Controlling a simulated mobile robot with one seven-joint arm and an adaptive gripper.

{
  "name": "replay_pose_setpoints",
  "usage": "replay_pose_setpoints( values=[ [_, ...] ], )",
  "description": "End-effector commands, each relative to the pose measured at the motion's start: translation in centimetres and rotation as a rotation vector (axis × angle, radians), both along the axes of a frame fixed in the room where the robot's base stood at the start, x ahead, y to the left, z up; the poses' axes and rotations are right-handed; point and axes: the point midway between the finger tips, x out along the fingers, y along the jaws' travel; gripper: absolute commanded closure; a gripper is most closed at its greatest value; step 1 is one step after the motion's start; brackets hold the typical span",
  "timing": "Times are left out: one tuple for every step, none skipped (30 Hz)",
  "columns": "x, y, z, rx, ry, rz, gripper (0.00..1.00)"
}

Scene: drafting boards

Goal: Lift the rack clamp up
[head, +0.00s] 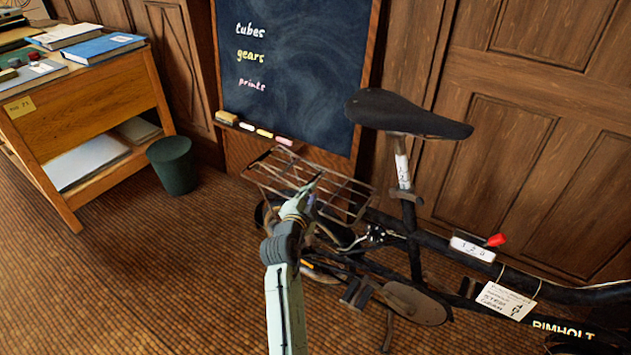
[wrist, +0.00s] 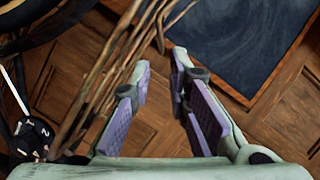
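The bicycle's wire rear rack (head: 350,198) stands out behind the saddle, below the chalkboard. I cannot tell its clamp apart from the other rack bars in the head view. In the wrist view, the rack's thin brown bars (wrist: 112,55) run along the left. One curved brown bar (wrist: 161,30) reaches down to the gap between my fingertips and may be part of the clamp. My gripper (wrist: 161,62) is open, with purple pads apart and nothing gripped. In the head view, my gripper (head: 312,186) is at the rack, partly hiding its middle.
The black saddle (head: 408,114) and the bicycle frame (head: 480,255) are to the right of my arm. The chalkboard (head: 295,70) leans just behind the rack. A green bin (head: 173,165) and a wooden desk (head: 90,98) stand at left. The floor at lower left is clear.

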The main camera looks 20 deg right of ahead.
Motion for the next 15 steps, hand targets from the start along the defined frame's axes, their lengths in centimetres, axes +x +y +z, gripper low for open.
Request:
replay_pose_setpoints(
  values=[
    [0.9, -0.7, 0.0, -0.001, -0.001, -0.002, 0.83],
    [1.4, -1.0, -0.1, 0.000, 0.000, -0.001, 0.83],
    [2.1, -1.4, -0.2, 0.000, 0.000, -0.001, 0.83],
    [2.6, -1.7, -0.4, -0.001, 0.001, 0.000, 0.83],
    [3.0, -2.0, -0.5, 0.000, 0.000, -0.001, 0.83],
    [3.6, -2.3, -0.6, -0.001, -0.001, 0.000, 0.83],
    [4.0, -2.6, -0.7, -0.001, -0.001, 0.000, 0.83],
    [4.4, -2.8, -0.9, 0.000, -0.001, 0.001, 0.83],
    [4.8, -3.1, -1.0, -0.002, -0.001, 0.001, 0.83],
    [5.1, -3.2, -1.1, -0.002, -0.001, 0.001, 0.83],
    [5.4, -3.4, -1.1, -0.002, -0.001, 0.001, 0.83],
    [5.6, -3.6, -1.3, -0.001, 0.000, 0.002, 0.83],
    [5.8, -3.7, -1.3, -0.002, -0.001, 0.001, 0.83],
    [5.9, -3.8, -1.3, -0.002, -0.001, 0.001, 0.83],
    [6.1, -3.9, -1.4, -0.002, -0.002, 0.002, 0.83]
  ],
)
